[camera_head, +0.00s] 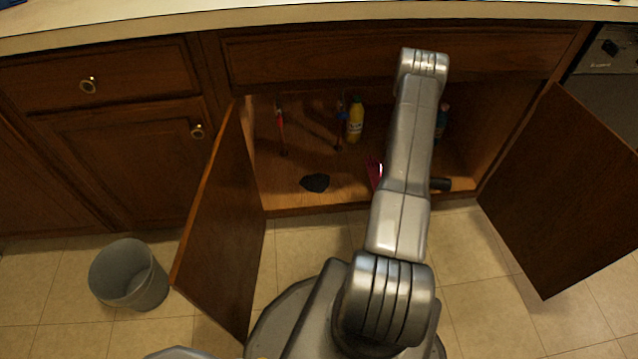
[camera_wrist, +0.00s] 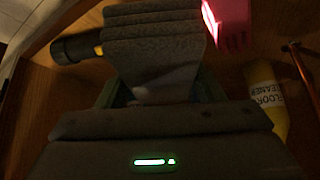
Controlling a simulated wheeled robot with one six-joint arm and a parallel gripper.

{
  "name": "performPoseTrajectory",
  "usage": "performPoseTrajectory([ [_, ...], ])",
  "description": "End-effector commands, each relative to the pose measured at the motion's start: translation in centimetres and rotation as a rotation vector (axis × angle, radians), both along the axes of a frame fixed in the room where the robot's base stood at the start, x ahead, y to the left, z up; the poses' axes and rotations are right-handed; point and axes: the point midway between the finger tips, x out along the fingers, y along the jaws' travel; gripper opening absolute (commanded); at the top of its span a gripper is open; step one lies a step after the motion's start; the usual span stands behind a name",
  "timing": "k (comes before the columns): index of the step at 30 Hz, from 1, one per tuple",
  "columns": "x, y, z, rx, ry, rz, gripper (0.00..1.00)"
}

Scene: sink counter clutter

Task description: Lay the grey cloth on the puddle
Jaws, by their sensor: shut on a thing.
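The grey cloth (camera_wrist: 153,42) hangs in folds from my gripper (camera_wrist: 158,92) in the wrist view. The gripper is shut on the near end of the cloth, and the cloth covers most of the fingers. A dark, irregular patch (camera_head: 315,182), which looks like the puddle, lies on the cabinet floor near its front edge, left of my arm in the head view. My arm hides the gripper and the cloth in the head view. I cannot make out the puddle in the wrist view.
The cabinet floor also holds a yellow bottle (camera_head: 355,121), a pink object (camera_head: 374,172), a black cylinder (camera_head: 441,184) and a bluish bottle (camera_head: 441,120). The left door (camera_head: 222,225) and right door (camera_head: 570,190) stand open. A grey bin (camera_head: 130,275) stands outside, left.

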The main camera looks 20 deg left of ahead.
Motion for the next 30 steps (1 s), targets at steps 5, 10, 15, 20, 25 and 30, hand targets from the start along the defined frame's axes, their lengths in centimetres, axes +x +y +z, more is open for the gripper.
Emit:
performPoseTrajectory([
  [5, 0.0, 4.2, 0.0, 0.0, 0.0, 0.117, 0.39],
  [10, -0.3, 9.8, 0.1, -0.001, -0.001, 0.261, 0.39],
  [15, -1.8, 17.4, 0.2, 0.001, 0.0, 0.447, 0.39],
  [20, -5.1, 25.5, 0.2, 0.0, 0.001, 0.644, 0.39],
  [25, -8.4, 30.8, 0.1, 0.0, 0.001, 0.782, 0.39],
  [30, -10.1, 32.9, -0.1, 0.0, 0.0, 0.841, 0.39],
])
